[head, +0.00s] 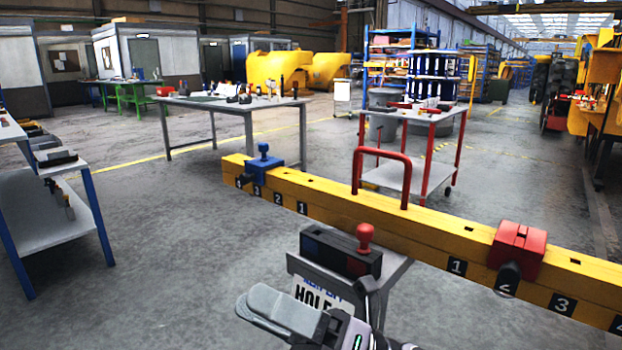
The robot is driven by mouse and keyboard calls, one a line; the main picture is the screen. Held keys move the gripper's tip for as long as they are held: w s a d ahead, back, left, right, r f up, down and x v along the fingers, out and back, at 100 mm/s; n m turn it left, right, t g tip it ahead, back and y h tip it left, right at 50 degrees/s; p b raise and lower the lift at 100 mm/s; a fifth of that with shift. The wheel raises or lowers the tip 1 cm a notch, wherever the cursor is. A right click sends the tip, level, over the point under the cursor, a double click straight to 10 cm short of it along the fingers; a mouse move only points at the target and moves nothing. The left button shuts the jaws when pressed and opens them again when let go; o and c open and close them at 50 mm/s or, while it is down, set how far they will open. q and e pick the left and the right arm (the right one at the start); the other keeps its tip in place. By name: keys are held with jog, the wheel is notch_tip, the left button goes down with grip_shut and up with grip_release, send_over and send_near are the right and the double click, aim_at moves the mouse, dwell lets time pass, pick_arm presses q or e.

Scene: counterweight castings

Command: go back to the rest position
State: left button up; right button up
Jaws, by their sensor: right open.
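My right gripper (257,304) shows at the bottom centre, grey, with its fingers pointing left. It is open, and I see nothing between its fingers. It is in front of a small stand (392,272) with a white sign (318,292) reading partly "HOLE". A dark block (335,250) with a red knob (365,238) sits on the stand. A long yellow beam (330,203) with numbered marks runs behind it. The beam carries a blue block (263,172) at left and a red block (517,247) at right. My left gripper is not in view.
A red handle (382,156) rises from the beam. A grey table (230,106) with small items, a red-legged cart (425,114) and a blue-legged bench (50,215) stand beyond. Open concrete floor (170,270) lies to the left of my right gripper.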

jog(key=w+d+f+m+t+h, duration=0.3)
jog(key=d+f+m+t+h, duration=0.4)
jog(key=m, duration=0.6)
jog(key=w+d+f+m+t+h, duration=0.2)
jog(key=d+f+m+t+h, duration=0.35)
jog(key=f+m+t, duration=0.55)
jog(key=s+d+f+m+g+h, duration=0.5)
jog(key=d+f+m+h, duration=0.15)
jog(key=f+m, duration=0.3)
jog(key=s+d+f+m+g+h+p, duration=0.1)
jog(key=s+d+f+m+g, duration=0.2)
jog(key=s+f, duration=0.15)
jog(key=s+d+f+m+g+h, duration=0.2)
jog(key=s+f+m, duration=0.1)
jog(key=s+f, duration=0.15)
notch_tip(320, 180, up, 11)
jog(key=s+d+p, duration=0.1)
jog(key=p, duration=1.2)
jog(key=shift+s+r, duration=0.15)
